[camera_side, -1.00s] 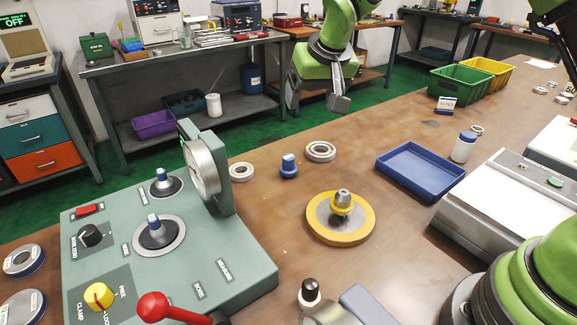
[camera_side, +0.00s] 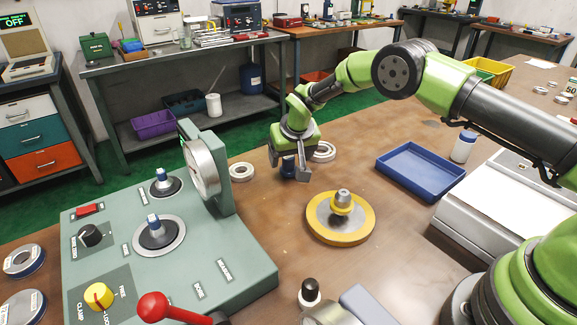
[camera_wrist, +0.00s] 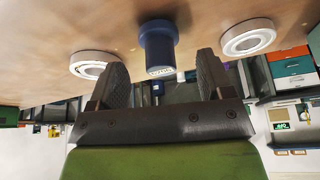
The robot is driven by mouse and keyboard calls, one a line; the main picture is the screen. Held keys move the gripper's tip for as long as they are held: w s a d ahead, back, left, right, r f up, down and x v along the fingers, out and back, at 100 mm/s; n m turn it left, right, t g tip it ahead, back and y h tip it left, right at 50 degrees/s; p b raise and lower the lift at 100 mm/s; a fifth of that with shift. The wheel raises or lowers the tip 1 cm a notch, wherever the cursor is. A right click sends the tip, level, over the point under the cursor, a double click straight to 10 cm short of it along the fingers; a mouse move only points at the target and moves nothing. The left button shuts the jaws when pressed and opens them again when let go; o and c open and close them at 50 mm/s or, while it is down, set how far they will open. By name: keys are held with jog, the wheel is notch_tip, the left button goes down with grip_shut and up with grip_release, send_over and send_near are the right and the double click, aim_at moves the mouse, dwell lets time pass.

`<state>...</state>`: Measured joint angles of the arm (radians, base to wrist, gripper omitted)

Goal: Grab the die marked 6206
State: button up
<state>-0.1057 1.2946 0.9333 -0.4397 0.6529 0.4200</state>
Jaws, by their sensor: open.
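A small blue die (camera_side: 288,171) stands upright on the bench, partly hidden behind my gripper. In the wrist view the blue die (camera_wrist: 158,44) shows a pale face with dark marks too small to read. My gripper (camera_side: 288,167) is open and low over the bench, with its fingers on either side of the blue die in the side view. The wrist view also shows my gripper (camera_wrist: 159,66) with its two dark fingers apart and the blue die between them in the picture. I cannot tell whether they touch it.
Bearing rings lie on both sides of the die, one at left (camera_side: 241,172) and one at right (camera_side: 323,152). A yellow disc (camera_side: 362,233) with a metal hub stands in front. The green press fixture (camera_side: 232,255) is at left, and a blue tray (camera_side: 437,191) is at right.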

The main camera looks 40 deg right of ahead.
aim_at(289, 158)
jog(key=shift+x, duration=1.65)
jog(key=c, duration=1)
jog(key=shift+c, duration=0.2)
